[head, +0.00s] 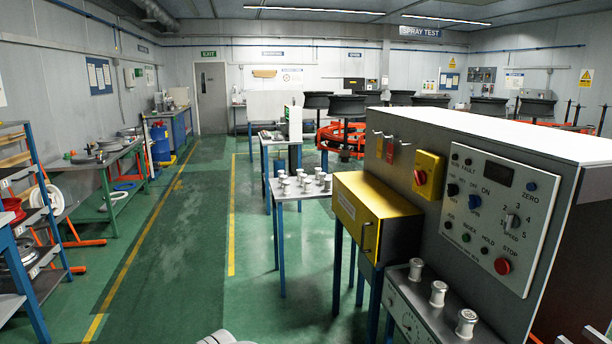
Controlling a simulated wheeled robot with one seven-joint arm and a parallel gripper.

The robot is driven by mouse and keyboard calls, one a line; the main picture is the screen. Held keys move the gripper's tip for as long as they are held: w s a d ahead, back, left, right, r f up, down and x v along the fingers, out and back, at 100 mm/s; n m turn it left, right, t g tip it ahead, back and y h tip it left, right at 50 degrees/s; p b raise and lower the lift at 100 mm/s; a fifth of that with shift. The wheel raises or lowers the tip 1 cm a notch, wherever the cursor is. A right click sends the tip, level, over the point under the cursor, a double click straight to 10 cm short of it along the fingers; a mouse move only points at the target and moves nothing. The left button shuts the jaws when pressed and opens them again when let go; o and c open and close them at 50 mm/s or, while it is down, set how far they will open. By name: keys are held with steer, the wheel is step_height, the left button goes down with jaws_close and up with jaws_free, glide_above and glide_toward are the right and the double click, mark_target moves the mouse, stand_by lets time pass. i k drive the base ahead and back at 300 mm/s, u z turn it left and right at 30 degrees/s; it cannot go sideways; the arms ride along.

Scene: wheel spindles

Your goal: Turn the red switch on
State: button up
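A red rotary switch (420,177) sits on a yellow box (430,167) on the front of a large grey machine (400,205) at the right. The switch is small in view, and I cannot tell its setting. To its right is a pale control panel (497,240) with a display, several small knobs and a round red stop button (502,266). My gripper is not in view. Only a white rounded part of my arm shows at the bottom edge, well left of and below the switch.
A yellow cabinet (370,215) juts out below and left of the switch. Metal spindles (438,293) stand on a lower ledge below the panel. A blue-legged table (298,189) with several spindles stands left of the machine. The green floor (190,240) is clear along the middle aisle.

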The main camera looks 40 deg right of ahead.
mark_target(419, 177)
steer(key=z, duration=0.05)
steer(key=i, duration=2.15)
steer(key=z, duration=1.35)
steer(key=i, duration=1)
steer(key=z, duration=1.05)
